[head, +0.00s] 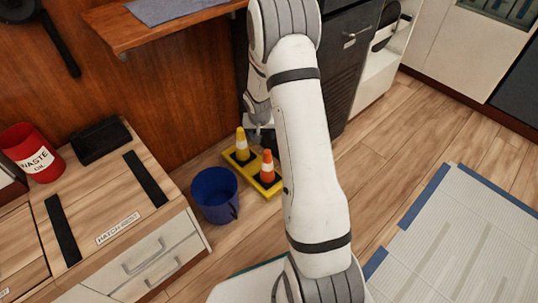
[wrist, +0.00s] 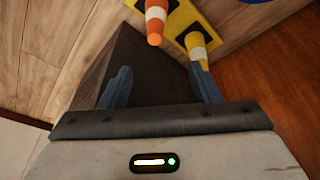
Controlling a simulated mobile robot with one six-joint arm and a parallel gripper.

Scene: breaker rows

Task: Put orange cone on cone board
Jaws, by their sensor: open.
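The yellow cone board (head: 274,190) lies on the floor beside the wooden wall, and part of it shows in the wrist view (wrist: 178,22). The orange cone (head: 267,168), with a white band, stands upright on the board's nearer dark square; it also shows in the wrist view (wrist: 155,28). A yellow cone (head: 242,146) stands on the farther square and shows in the wrist view (wrist: 196,45). My gripper (wrist: 162,88) is open and empty, apart from the orange cone. The yellow cone's tip appears close to its right finger. The gripper is mostly hidden in the head view.
A blue bucket (head: 214,194) stands left of the board, near the drawer cabinet (head: 150,255). A dark cabinet (head: 342,75) stands behind my arm. A wooden shelf (head: 150,32) juts out above. Floor right of my arm is clear up to a blue-edged mat (head: 460,240).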

